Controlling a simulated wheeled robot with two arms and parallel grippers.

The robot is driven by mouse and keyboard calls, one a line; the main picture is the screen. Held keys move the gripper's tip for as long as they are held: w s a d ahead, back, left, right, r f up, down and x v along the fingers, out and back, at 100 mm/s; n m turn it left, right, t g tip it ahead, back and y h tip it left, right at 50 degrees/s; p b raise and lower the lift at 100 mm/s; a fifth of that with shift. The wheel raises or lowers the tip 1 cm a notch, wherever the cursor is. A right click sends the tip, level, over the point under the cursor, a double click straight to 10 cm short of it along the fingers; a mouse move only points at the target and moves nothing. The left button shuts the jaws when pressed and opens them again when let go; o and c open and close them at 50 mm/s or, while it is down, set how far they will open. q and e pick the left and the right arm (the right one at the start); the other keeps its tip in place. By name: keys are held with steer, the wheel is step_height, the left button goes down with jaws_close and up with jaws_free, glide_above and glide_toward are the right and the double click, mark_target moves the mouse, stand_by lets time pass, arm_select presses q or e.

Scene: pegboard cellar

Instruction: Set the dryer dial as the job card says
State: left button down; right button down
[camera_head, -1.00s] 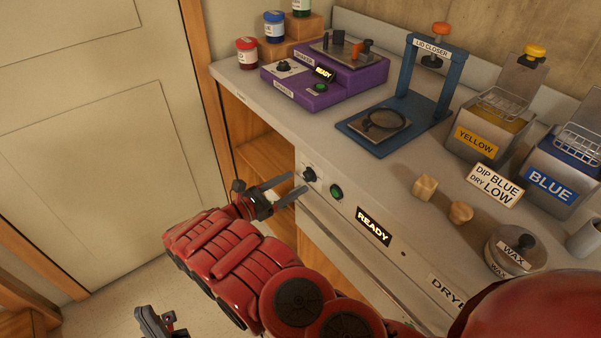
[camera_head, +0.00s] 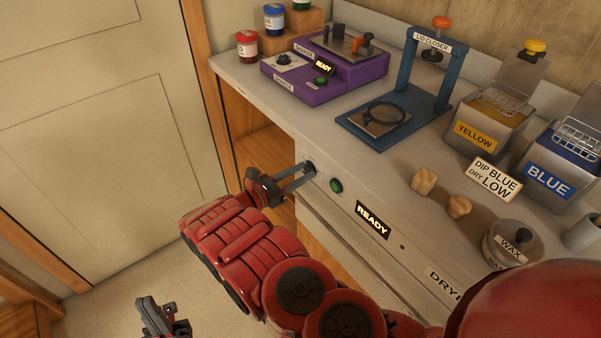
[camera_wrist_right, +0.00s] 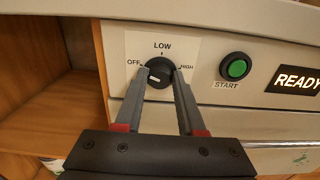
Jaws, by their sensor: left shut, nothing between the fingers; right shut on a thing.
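The dryer dial is a round black knob (camera_wrist_right: 160,76) in the right wrist view, on a white plate marked OFF at left, LOW on top and HIGH at right. A pale mark shows on its face; I cannot tell exactly which label it points to. My right gripper (camera_wrist_right: 161,78) is shut on the dial, one finger on each side. In the head view my right gripper (camera_head: 308,172) reaches the panel and mostly hides the dial. The job card (camera_head: 494,180) reads DIP BLUE, DRY LOW. My left gripper (camera_head: 166,320) is shut and empty, low at the left.
A green START button (camera_wrist_right: 236,67) sits right of the dial, beside a lit READY sign (camera_head: 373,220). On the counter stand a purple shaker (camera_head: 300,88), a blue lid closer (camera_head: 405,85), yellow (camera_head: 478,137) and blue (camera_head: 549,182) dip tanks and a wax pot (camera_head: 509,244).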

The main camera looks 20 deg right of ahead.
steer(key=m+p, duration=0.2)
steer(key=p, duration=0.1)
steer(key=shift+r+m, duration=0.2)
steer(key=shift+m, duration=0.2)
steer(key=m+p, duration=0.3)
steer(key=shift+s+f+m, duration=0.1)
steer(key=shift+m, duration=0.2)
steer(key=m+p, duration=0.1)
steer(key=m, duration=0.2)
steer(key=shift+f+m, duration=0.1)
steer(key=shift+m, duration=0.7)
steer(key=shift+f+m, duration=0.1)
steer(key=shift+m, duration=0.5)
steer(key=shift+d, duration=0.15)
steer(key=shift+m, duration=0.9)
